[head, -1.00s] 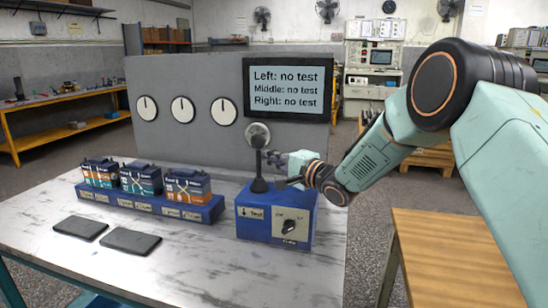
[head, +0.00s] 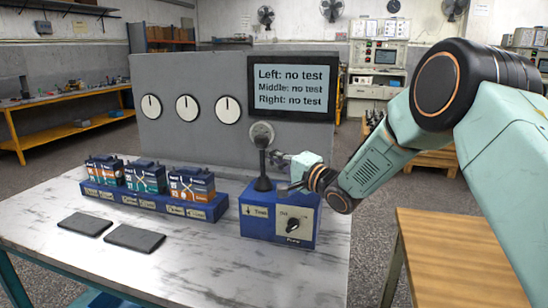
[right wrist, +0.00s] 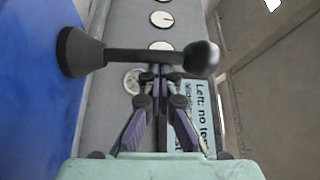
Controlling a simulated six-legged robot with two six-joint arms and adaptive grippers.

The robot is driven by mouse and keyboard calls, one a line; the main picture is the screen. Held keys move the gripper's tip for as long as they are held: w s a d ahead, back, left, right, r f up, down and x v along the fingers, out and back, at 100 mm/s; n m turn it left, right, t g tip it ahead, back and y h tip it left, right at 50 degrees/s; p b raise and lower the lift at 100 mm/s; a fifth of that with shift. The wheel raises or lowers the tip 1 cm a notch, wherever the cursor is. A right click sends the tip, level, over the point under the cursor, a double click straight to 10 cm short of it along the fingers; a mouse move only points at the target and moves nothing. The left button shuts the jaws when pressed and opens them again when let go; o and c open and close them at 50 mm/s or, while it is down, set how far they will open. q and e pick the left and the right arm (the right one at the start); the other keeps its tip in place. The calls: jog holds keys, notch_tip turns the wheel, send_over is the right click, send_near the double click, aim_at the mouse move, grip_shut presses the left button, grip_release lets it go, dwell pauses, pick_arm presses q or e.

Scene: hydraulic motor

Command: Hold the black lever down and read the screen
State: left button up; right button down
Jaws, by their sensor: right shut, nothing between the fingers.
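The black lever (head: 263,172) stands upright on a blue box (head: 262,222) and has a round knob at its top. In the right wrist view the lever (right wrist: 140,56) lies across the picture. My right gripper (head: 279,172) is shut and empty, just right of the lever at mid-height. In the right wrist view its fingertips (right wrist: 159,72) are close together by the lever shaft; I cannot tell whether they touch it. The screen (head: 291,88) reads "Left: no test", "Middle: no test", "Right: no test". My left gripper is not in view.
A grey panel (head: 165,150) with several white dials stands behind. Labelled blocks (head: 146,178) sit in a blue rack (head: 150,203) to the left. Two dark pads (head: 134,238) lie in front. The box carries a rotary knob (head: 292,225). A wooden table (head: 455,250) is at right.

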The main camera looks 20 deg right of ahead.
jog(key=n, duration=0.1)
jog(key=s+a+n+t+y, duration=0.1)
jog(key=s+n+b, duration=0.1)
jog(key=shift+a+f+n, duration=0.25)
jog(key=shift+f+n, duration=0.05)
jog(key=shift+n, duration=0.1)
jog(key=shift+s+a, duration=0.2)
jog(key=shift+s, duration=0.1)
jog(key=shift+s+f, duration=0.1)
jog(key=shift+f, duration=0.05)
dwell(2.2)
jog(key=v, duration=1.2)
jog(key=shift+f, duration=0.25)
jog(key=shift+d, duration=0.1)
